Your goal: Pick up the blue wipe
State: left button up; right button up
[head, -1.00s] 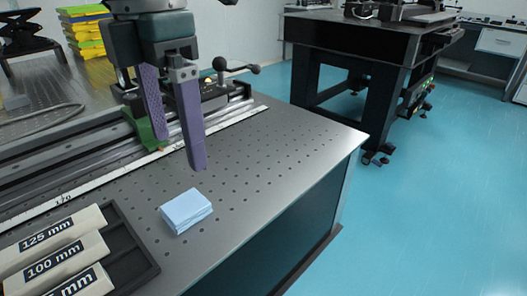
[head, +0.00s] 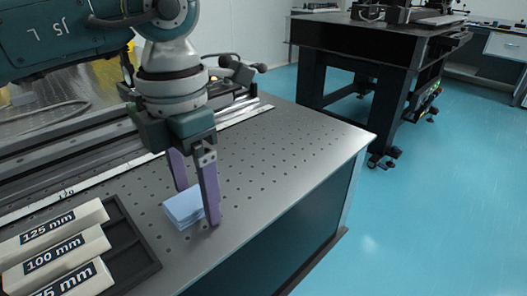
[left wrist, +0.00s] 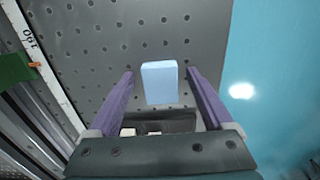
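The blue wipe (head: 184,208) is a small light-blue folded stack lying flat on the perforated optical table (head: 290,140), near its front edge. My left gripper (head: 196,205) points down over it with its two purple fingers apart. In the head view the nearer finger stands in front of the wipe's right side and hides part of it. In the left wrist view the wipe (left wrist: 160,82) shows between the open fingers (left wrist: 160,85), with a gap on each side. My right gripper is in neither view.
A dark tray (head: 128,245) with labelled light boxes, such as 100 mm (head: 55,258), stands left of the wipe. A rail with a white scale (head: 110,172) runs behind. The table right of the wipe is clear. A black table (head: 385,40) stands beyond the blue floor.

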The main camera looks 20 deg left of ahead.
aim_at(194, 196)
pick_arm(q)
grip_shut()
dwell(0.5)
jog(key=shift+r, duration=0.15)
notch_tip(194, 196, up, 20)
jog(key=p, duration=0.4)
jog(key=shift+c, duration=2.4)
grip_release()
jog(key=c, duration=0.7)
jog(key=shift+a, duration=0.1)
